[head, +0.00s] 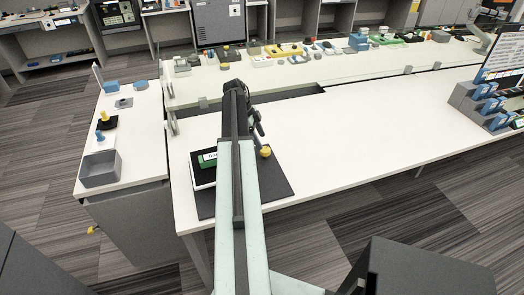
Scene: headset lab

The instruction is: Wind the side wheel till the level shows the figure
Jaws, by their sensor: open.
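A small yellow knob-like part (265,151) shows just right of my arm, over the mat. I cannot tell whether it is the side wheel. My gripper (259,129) is open and points down, just beyond the yellow part in the picture. It looks empty and apart from that part.
The white table (370,130) is clear right of the mat. A grey bin (99,170) and small blue and yellow items stand on the left side table. Many small parts line the back bench. Blue and grey holders (480,105) stand at the right.

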